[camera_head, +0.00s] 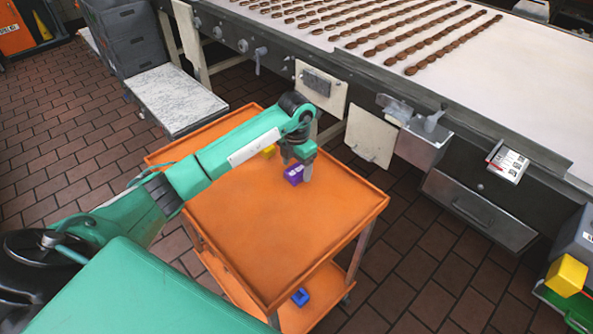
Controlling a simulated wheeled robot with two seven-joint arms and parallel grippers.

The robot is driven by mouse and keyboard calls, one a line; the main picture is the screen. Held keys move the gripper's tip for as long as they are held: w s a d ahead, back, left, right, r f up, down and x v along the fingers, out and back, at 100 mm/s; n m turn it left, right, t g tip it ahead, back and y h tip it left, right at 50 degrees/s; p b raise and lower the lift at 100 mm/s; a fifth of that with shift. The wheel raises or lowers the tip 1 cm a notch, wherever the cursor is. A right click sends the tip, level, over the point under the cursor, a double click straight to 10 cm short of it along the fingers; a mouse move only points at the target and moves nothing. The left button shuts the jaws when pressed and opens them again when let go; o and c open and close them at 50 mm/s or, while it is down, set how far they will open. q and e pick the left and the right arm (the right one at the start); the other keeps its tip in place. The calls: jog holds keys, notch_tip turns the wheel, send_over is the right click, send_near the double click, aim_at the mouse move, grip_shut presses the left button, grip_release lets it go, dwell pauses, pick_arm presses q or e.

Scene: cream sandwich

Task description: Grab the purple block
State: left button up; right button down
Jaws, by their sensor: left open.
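A small purple block (293,174) lies on the top of the orange cart (250,240), toward its far side. My left gripper (297,176) points down right at the block, with one finger showing just right of it. The gripper is open. The arm and gripper hide part of the block's surroundings, and I cannot tell whether the fingers touch it. My right gripper is not in view.
A blue object (300,297) lies on the lower shelf. A conveyor machine (450,60) stands behind the cart. The cart's near and right top is clear.

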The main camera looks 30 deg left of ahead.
pick_arm(q)
jog(key=shift+f, duration=0.65)
jog(key=c, duration=1.1)
jog(key=shift+r, duration=0.1)
